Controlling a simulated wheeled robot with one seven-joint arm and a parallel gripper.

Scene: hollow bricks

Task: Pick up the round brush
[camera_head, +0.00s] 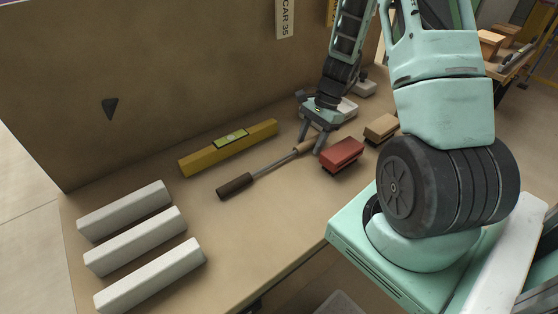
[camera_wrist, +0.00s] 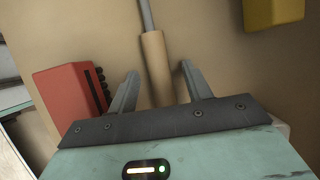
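The round brush (camera_head: 236,186) lies on the table, its dark brown cylindrical head at the lower left. A thin grey rod runs from the head to a light wooden handle (camera_head: 304,146). My gripper (camera_head: 309,146) is over the handle, pointing down. In the wrist view my gripper (camera_wrist: 160,72) is open, with one finger on each side of the wooden handle (camera_wrist: 155,62) and a gap on both sides. The dark head is out of the wrist view, and I cannot tell how far the fingertips are above the table.
A red brush-like block (camera_head: 342,153) lies close right of the handle, with a tan one (camera_head: 381,127) beyond. A yellow spirit level (camera_head: 228,146) lies behind the brush. Several pale bars (camera_head: 136,247) lie at the left. A tan panel (camera_head: 180,70) stands along the back.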

